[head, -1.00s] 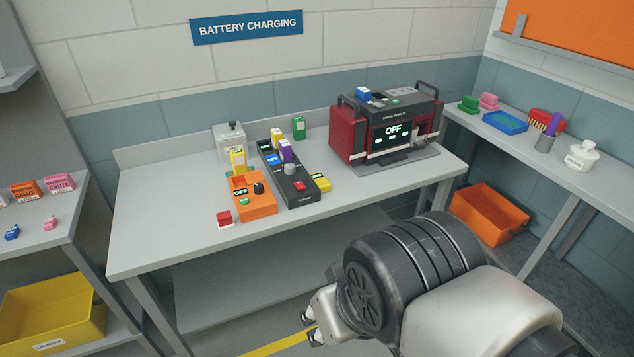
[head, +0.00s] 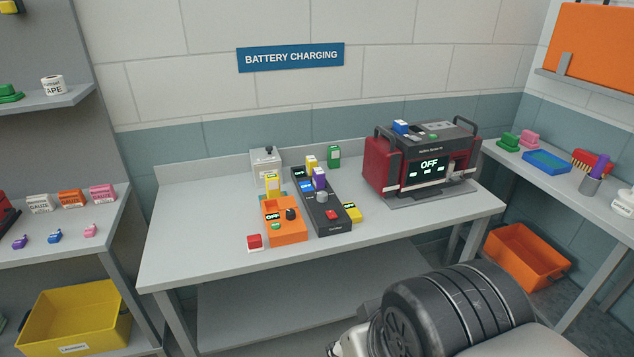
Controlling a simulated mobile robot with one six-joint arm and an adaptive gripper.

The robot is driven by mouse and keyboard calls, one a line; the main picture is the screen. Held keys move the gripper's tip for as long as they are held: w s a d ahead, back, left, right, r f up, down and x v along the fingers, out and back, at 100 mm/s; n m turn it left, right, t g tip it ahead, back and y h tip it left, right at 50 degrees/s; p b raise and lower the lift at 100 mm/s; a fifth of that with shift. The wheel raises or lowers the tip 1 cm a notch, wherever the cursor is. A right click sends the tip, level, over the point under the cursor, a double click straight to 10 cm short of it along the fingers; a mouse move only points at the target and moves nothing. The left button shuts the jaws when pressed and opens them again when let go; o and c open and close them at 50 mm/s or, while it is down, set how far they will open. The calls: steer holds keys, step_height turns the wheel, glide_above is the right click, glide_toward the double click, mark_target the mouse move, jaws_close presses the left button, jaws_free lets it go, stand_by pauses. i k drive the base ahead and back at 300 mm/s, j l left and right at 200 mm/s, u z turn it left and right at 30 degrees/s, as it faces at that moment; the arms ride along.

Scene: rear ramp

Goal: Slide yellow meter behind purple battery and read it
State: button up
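The yellow meter (head: 352,212) is a small block with a dark display face on the table, at the right side of the dark charger. Its reading is too small to make out. The purple battery (head: 319,178) stands upright in the dark charger (head: 333,221), in front of a yellow battery (head: 311,162). The meter is to the right of and nearer than the purple battery. My arm is at the bottom right, in front of the table. My gripper's fingers are below the picture edge.
An orange charger (head: 290,234) with a yellow battery (head: 272,185) and a red button box (head: 255,243) stand left. A green battery (head: 334,156) is behind. The red power station (head: 380,167) stands right. Bare tabletop (head: 410,215) lies right of the meter.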

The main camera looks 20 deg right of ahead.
mark_target(353, 211)
steer(key=i+j+z, duration=0.15)
steer(key=i, duration=1.3)
